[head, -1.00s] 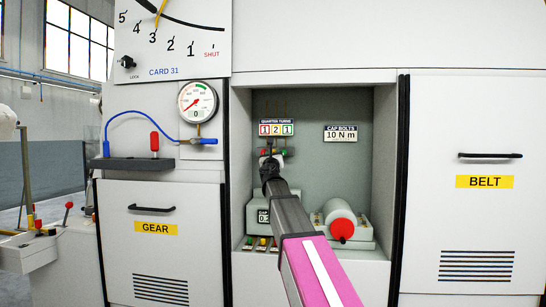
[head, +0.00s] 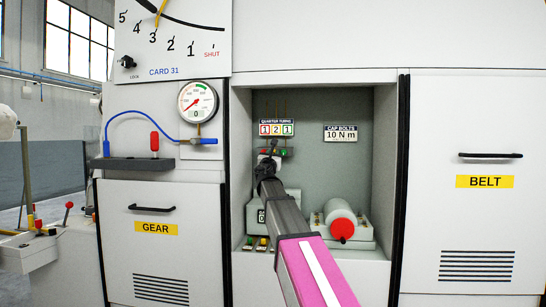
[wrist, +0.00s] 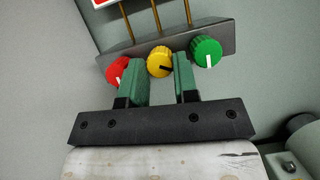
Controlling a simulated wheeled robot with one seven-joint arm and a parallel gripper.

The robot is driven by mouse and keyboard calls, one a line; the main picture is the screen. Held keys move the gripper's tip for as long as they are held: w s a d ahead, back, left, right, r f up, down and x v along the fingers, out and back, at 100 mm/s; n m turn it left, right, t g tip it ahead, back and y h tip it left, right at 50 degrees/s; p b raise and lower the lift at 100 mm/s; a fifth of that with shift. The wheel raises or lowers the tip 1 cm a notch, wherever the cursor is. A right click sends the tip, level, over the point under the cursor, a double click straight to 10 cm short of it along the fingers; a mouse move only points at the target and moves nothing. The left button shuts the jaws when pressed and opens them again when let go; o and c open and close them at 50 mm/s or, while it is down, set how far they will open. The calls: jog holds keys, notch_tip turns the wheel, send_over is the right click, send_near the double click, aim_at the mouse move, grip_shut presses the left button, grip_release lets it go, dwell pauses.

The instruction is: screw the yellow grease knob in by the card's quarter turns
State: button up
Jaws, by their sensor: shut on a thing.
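The yellow grease knob (wrist: 159,62) sits on a dark grey block (wrist: 222,38) between a red knob (wrist: 117,70) and a green knob (wrist: 206,51). My gripper (wrist: 160,72) is shut on the yellow knob, one green finger on each side. In the head view my arm hides the yellow knob; the red knob (head: 264,152) and green knob (head: 283,152) show beside it. The quarter-turns card (head: 276,129) above reads 1, 2, 1, the figures framed in different colours.
The knobs are inside a grey recess (head: 345,170). A pale cylinder with a red end (head: 340,222) stands at its lower right. A small box (head: 260,218) is partly hidden behind my arm. The red knob is close beside my left finger.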

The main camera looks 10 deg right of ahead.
jog(key=shift+a+m+g+h, duration=0.1)
jog(key=shift+m+g+h, duration=0.6)
jog(key=shift+m, duration=1.2)
jog(key=shift+m+h, duration=0.3)
jog(key=shift+m, duration=0.1)
jog(key=o, duration=0.7)
jog(key=shift+c, duration=0.2)
jog(key=shift+n, duration=0.4)
